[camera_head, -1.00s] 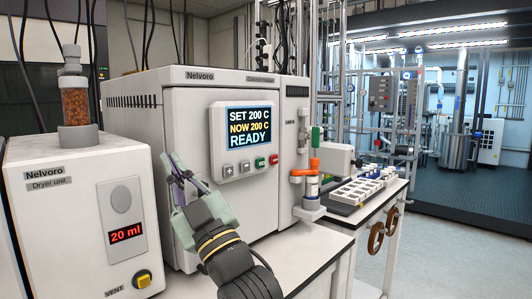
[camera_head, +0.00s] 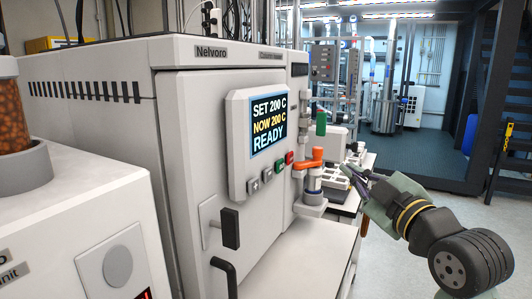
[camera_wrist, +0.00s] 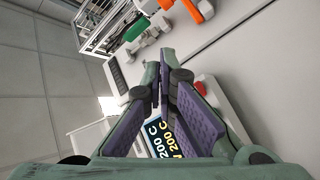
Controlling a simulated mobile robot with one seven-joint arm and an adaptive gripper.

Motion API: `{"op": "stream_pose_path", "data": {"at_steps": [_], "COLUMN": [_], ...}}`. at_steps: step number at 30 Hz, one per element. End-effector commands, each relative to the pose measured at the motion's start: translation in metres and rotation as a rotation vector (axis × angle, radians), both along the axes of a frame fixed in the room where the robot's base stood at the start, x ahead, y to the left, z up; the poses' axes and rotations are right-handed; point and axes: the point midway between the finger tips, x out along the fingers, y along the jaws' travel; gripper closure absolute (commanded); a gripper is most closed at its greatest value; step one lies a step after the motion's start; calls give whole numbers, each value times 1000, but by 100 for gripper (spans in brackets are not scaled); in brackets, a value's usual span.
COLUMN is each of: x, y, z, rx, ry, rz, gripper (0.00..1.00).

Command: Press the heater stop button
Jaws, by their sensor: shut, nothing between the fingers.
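The heater unit is a white cabinet (camera_head: 210,130) with a raised panel whose display (camera_head: 269,125) reads SET 200 C, NOW 200 C, READY. Below the display is a row of small buttons, with a green button (camera_head: 279,167) and a red button (camera_head: 290,157) at the right end. My gripper (camera_head: 350,174) is shut and empty, to the right of the panel and apart from the buttons. In the wrist view my closed fingers (camera_wrist: 158,78) partly cover the display (camera_wrist: 160,140). A red patch (camera_wrist: 200,87) beside them looks like the red button.
A black door handle (camera_head: 230,228) juts out below the panel. The dryer unit (camera_head: 70,215) stands at left. Open floor lies at right.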

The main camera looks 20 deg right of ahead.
Motion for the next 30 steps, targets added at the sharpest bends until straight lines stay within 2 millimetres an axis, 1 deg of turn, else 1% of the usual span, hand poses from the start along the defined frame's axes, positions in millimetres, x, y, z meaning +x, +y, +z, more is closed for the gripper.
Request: {"op": "stream_pose_path", "data": {"at_steps": [3,10,17,20,30], "x": [-3,-3,2,9,44], "y": [-3,-3,1,7,40], "z": [0,0,1,1,2], "rx": [-1,-1,-1,-1,-3], "ry": [5,4,4,5,3], "rz": [-7,-6,-5,-4,-4], "gripper": [100,100,100,100,100]}}
